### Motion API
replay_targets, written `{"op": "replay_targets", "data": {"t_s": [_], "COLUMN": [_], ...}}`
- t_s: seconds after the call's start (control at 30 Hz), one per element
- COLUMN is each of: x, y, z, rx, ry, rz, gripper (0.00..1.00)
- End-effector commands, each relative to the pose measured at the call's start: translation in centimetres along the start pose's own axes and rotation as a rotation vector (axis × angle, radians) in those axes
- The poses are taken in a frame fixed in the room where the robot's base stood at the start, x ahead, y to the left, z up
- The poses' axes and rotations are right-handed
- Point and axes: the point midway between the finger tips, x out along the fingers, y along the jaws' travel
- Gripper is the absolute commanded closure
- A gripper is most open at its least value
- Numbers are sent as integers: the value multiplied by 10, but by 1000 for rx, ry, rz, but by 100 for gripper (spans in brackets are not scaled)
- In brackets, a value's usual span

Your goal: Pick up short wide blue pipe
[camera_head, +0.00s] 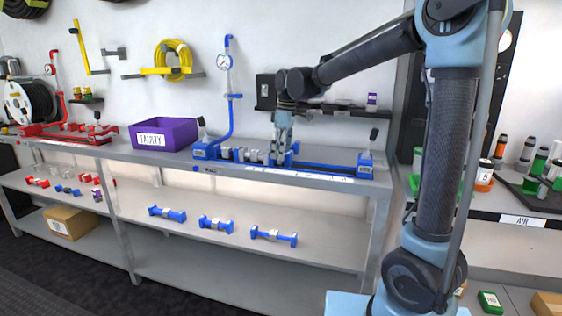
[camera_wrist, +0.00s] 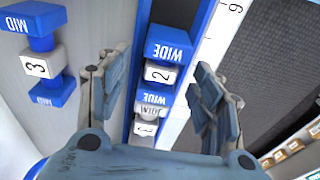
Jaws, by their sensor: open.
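A blue pipe piece with "WIDE" on its ends and a white middle block marked "2" (camera_wrist: 161,73) lies in a blue rail, between my fingers in the wrist view. A grey-white part marked "WIDE" and another white numbered block (camera_wrist: 145,128) follow below it in the same rail. In the head view, my gripper (camera_head: 281,155) is over the blue bench fixture (camera_head: 207,151) and hides part of it. In the wrist view, my gripper (camera_wrist: 164,62) is open, with one finger on each side of the rail. I cannot tell whether the fingers touch the pipe.
Another blue pipe marked "MID" and "3" (camera_wrist: 40,62) is left of my fingers. Three blue pipes, including one at the right (camera_head: 273,236), lie on the shelf below. A purple "FAULTY" box (camera_head: 182,132) stands left of the fixture. A gauge riser (camera_head: 230,95) rises behind it.

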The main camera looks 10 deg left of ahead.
Motion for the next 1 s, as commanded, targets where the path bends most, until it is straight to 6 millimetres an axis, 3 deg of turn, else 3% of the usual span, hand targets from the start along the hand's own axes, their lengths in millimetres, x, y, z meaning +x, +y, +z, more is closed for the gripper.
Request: {"op": "replay_targets", "data": {"t_s": [0.17,0.43,0.47,0.6,0.7,1.0], "x": [18,20,20,20,20,19], "y": [0,0,0,0,0,0], "z": [0,0,0,0,0,0], "rx": [0,0,0,0,0,0], "ry": [0,0,0,0,0,0], "rz": [0,0,0,0,0,0], "gripper": [40,40,42,74,92,92]}}
